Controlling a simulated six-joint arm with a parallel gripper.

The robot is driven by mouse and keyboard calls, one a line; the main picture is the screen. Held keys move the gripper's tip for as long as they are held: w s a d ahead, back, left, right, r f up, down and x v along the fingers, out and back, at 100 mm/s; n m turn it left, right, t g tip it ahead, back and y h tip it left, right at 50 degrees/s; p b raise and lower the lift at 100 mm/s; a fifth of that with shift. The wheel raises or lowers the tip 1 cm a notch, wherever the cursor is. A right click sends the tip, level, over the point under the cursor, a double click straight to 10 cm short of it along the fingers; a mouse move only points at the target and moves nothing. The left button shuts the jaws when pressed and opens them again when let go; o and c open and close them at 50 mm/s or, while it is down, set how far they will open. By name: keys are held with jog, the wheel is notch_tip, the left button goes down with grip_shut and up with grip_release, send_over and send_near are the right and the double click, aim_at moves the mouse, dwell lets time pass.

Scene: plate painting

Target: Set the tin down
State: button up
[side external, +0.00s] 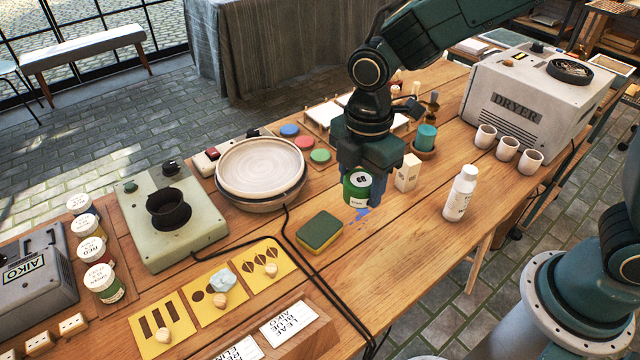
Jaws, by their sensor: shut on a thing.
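My gripper (370,185) points down over the middle of the wooden table in the side external view. It is shut on a green tin (357,187) with a white label, between its dark fingers. The tin looks upright. Blue paint spots (361,214) lie on the table just below the tin. I cannot tell whether the tin touches the table or hangs slightly above it.
A sponge (320,231) lies left of the tin, and a plate on a turntable (261,167) stands further left. A white box (408,172) is close on the right, with a white bottle (460,193) beyond it. Black cables (292,243) cross the table's front. Bare wood lies in front of the tin.

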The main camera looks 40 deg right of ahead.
send_over(335, 282)
jog(key=shift+f, duration=0.1)
notch_tip(335, 282, down, 16)
jog(key=shift+r, duration=0.1)
dwell(0.7)
jog(key=shift+f, duration=1.95)
jog(key=shift+f, duration=0.1)
jog(key=o, duration=1)
jog(key=shift+o, duration=0.2)
